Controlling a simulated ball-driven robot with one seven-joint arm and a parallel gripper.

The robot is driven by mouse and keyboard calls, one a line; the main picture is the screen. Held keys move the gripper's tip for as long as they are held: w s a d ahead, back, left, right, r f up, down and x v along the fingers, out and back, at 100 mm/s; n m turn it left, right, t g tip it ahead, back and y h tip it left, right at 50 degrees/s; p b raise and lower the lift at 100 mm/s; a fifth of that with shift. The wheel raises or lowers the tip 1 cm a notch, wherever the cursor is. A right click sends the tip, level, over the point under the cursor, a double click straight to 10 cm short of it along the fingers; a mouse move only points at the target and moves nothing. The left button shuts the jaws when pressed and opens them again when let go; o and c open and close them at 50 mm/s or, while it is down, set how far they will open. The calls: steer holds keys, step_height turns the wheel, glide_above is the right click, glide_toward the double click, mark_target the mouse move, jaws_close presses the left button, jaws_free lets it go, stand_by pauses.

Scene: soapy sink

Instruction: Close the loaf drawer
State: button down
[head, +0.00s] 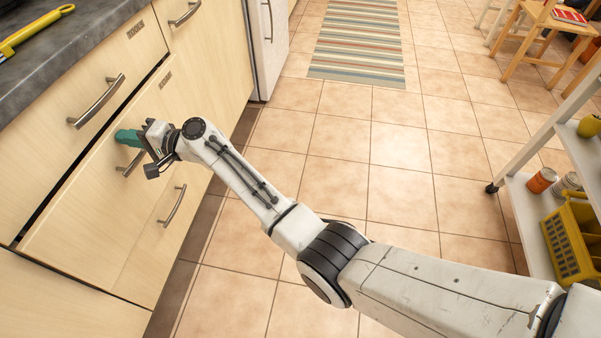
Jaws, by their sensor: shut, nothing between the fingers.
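A pale wooden drawer front (80,210) in the left cabinet row has a handle beside my gripper; I take it as the loaf drawer. A dark gap runs along its top edge, below the drawer above, so it appears slightly open. My gripper (122,136) has teal fingers and is shut and empty. It is at the upper part of this front, just above and partly beside the handle (126,163). I cannot tell whether the fingertips touch the wood. The inside of the drawer is hidden.
The drawer above (75,95) has a metal handle and looks closed. A dark counter (60,50) holds a yellow-handled tool (30,32). A white trolley (525,200) with a yellow basket (572,245) and cans stands at right. The tiled floor between is clear, with a striped rug (358,40) beyond.

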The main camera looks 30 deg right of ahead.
steer(key=shift+w+a+r+b, duration=0.15)
steer(key=shift+w+a+b, duration=0.25)
steer(key=shift+w, duration=0.1)
steer(key=shift+w+a+r+b, duration=0.15)
steer(key=shift+w+a+b, duration=0.15)
steer(key=shift+w+a, duration=0.15)
steer(key=shift+a+r, duration=0.1)
